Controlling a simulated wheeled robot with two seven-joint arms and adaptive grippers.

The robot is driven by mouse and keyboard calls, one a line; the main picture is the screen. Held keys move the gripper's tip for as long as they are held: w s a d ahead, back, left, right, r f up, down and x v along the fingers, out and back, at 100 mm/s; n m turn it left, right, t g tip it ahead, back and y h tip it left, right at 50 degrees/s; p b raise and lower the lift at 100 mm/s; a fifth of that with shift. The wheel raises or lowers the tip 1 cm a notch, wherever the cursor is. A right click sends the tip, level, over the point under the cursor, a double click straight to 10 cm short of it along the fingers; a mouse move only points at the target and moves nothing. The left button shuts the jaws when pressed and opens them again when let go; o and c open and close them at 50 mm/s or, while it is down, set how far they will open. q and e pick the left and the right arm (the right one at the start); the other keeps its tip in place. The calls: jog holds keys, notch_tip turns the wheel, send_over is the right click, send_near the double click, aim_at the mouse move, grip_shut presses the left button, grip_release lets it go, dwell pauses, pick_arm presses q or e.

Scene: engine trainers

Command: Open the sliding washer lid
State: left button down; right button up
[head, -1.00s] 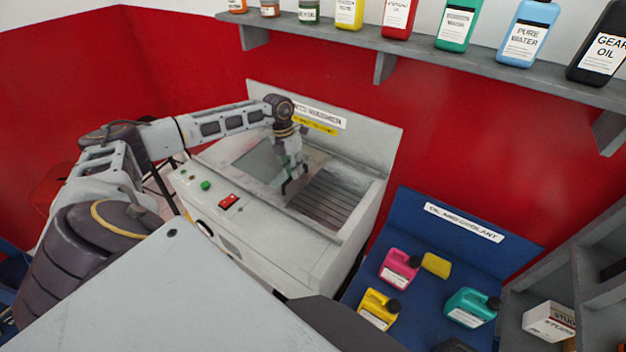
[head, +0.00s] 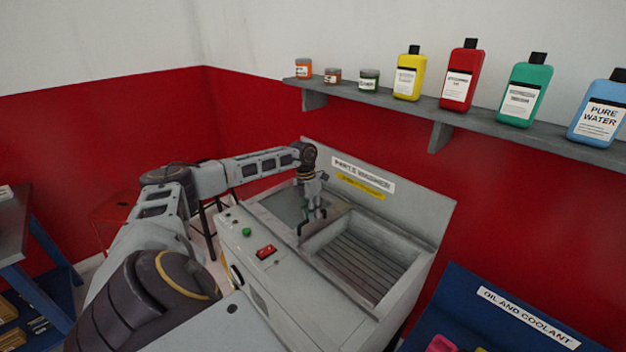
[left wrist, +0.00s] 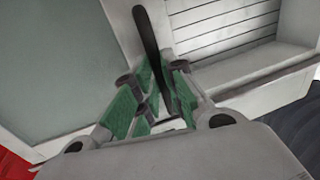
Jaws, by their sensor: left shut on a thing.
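The parts washer (head: 330,270) stands against the red wall. Its sliding lid (head: 283,207), a pale frame with a greenish window, lies at the left part of the top. To its right the slatted basin (head: 362,265) is uncovered. My left gripper (head: 312,214) is over the lid's right edge. In the left wrist view its green-padded fingers are shut on the dark lid handle (left wrist: 148,35), with the lid (left wrist: 60,60) on the left and the slatted basin (left wrist: 230,45) on the right. The right gripper is not in view.
A red switch (head: 266,252) and a green button (head: 247,232) sit on the washer's front panel. A shelf (head: 400,112) with bottles and jars hangs above. A blue oil and coolant stand (head: 460,300) is at the lower right; a workbench (head: 20,225) is at the left.

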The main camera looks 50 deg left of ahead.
pick_arm(q)
jog(key=c, duration=1.5)
grip_release()
jog(key=shift+r, duration=0.15)
notch_tip(320, 180, up, 12)
jog(key=a, duration=0.2)
jog(key=shift+a+f, duration=0.15)
jog(key=shift+f, duration=0.1)
jog(key=shift+f, duration=0.1)
